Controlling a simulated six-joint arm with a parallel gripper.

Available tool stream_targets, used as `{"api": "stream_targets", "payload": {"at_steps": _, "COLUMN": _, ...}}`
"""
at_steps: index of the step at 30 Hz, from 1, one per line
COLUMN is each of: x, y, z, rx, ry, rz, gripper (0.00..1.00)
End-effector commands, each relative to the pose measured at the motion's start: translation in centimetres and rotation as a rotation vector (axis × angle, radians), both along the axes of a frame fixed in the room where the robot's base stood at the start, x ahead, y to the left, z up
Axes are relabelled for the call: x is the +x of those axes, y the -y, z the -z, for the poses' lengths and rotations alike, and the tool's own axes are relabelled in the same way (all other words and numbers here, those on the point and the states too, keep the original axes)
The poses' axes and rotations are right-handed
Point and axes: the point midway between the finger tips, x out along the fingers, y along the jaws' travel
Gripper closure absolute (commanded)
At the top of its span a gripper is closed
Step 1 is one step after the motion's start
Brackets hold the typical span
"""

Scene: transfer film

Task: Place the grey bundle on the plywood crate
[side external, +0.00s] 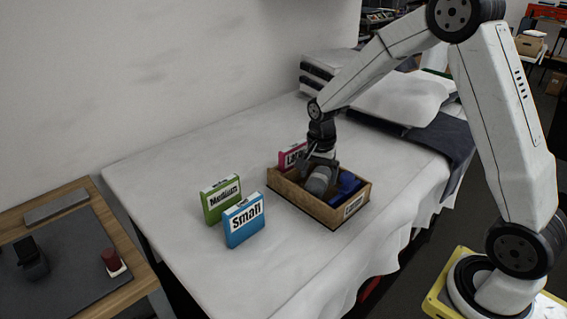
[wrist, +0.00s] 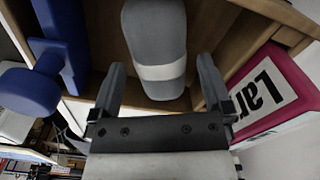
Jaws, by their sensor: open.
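The grey bundle (side external: 319,183), a rounded roll with a pale band, is inside the plywood crate (side external: 300,203). In the wrist view the bundle (wrist: 155,32) lies ahead of and between my gripper's fingers, with gaps beside it. My gripper (wrist: 159,78) is open. In the side view my gripper (side external: 314,165) points down into the left part of the crate, close above the bundle. The crate's wooden wall (wrist: 228,32) shows in the wrist view. The bundle's underside is hidden.
A dark blue object (side external: 348,186) shares the crate, to the bundle's right. A pink box (side external: 290,156) stands close behind the crate. Green "Medium" (side external: 221,199) and blue "Small" (side external: 243,220) boxes stand to the left. The white-covered surface (side external: 180,165) has free room at left.

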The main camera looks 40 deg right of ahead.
Motion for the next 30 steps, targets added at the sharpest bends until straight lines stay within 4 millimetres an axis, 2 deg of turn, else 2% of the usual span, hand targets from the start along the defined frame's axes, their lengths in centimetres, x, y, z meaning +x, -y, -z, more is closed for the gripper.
{"api": "stream_targets", "payload": {"at_steps": 18, "x": 0.1, "y": 0.0, "z": -9.2, "rx": 0.001, "ry": 0.004, "rz": 0.000, "gripper": 0.00}}
{"api": "stream_targets", "payload": {"at_steps": 24, "x": 0.0, "y": 0.0, "z": -10.6, "rx": 0.001, "ry": 0.002, "rz": 0.000, "gripper": 0.00}}
{"api": "stream_targets", "payload": {"at_steps": 30, "x": 0.0, "y": 0.0, "z": -10.9, "rx": 0.001, "ry": 0.001, "rz": 0.000, "gripper": 0.00}}
